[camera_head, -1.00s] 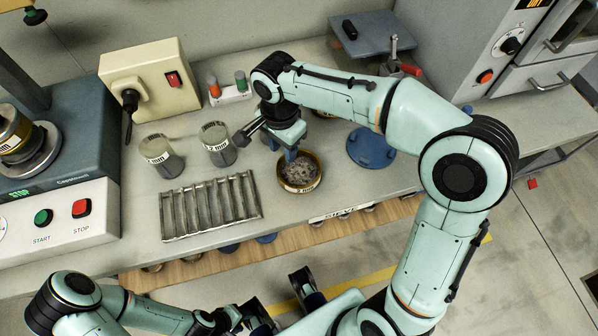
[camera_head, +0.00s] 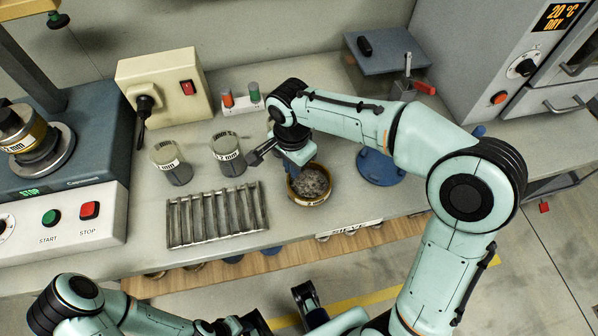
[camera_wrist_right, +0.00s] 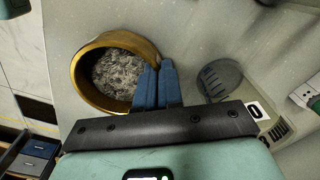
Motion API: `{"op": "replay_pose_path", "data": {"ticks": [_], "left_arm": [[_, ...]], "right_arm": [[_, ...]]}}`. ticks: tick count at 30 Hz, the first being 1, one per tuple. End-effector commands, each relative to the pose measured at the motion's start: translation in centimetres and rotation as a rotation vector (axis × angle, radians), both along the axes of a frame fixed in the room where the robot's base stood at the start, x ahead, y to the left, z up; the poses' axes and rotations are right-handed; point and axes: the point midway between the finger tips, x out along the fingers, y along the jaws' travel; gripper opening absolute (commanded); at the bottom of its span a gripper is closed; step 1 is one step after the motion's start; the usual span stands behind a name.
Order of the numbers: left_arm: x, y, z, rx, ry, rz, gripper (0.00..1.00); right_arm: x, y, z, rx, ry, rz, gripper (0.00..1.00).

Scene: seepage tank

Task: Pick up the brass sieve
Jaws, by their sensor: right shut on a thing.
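The brass sieve (camera_head: 311,202) is a round brass ring holding grey, crumbly material. In the head view it is at the front of the bench, right of the metal slotted rack. My right gripper (camera_head: 297,163) reaches down at its back left rim. In the right wrist view the blue fingers (camera_wrist_right: 158,84) are together at the sieve's wall (camera_wrist_right: 84,88), shut on it. The sieve looks level; I cannot tell whether it is clear of the bench. My left gripper (camera_head: 235,325) is at the bottom edge of the head view, partly cut off, its opening unclear.
The slotted metal rack (camera_head: 215,216) lies left of the sieve. Two labelled cylinders (camera_head: 171,163) (camera_head: 229,154) stand behind the rack. A blue round stand (camera_head: 380,167) is close on the right. The bench's front edge is just before the sieve.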

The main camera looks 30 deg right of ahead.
Motion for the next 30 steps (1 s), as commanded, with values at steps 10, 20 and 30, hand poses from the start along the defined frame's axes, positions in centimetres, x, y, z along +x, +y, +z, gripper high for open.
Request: {"op": "replay_pose_path", "data": {"ticks": [10,20,30], "left_arm": [[-0.2,0.0,0.8,-0.002,0.011,-0.002,0.43],[-0.1,0.0,2.8,-0.003,0.019,-0.005,0.43],[0.3,0.0,4.3,-0.003,0.013,-0.005,0.43]], "right_arm": [[0.1,0.0,4.8,0.001,-0.007,0.0,0.0],[0.1,0.1,14.4,0.002,-0.007,0.001,0.0],[0.0,0.0,19.6,0.001,-0.003,0.001,0.0]]}}
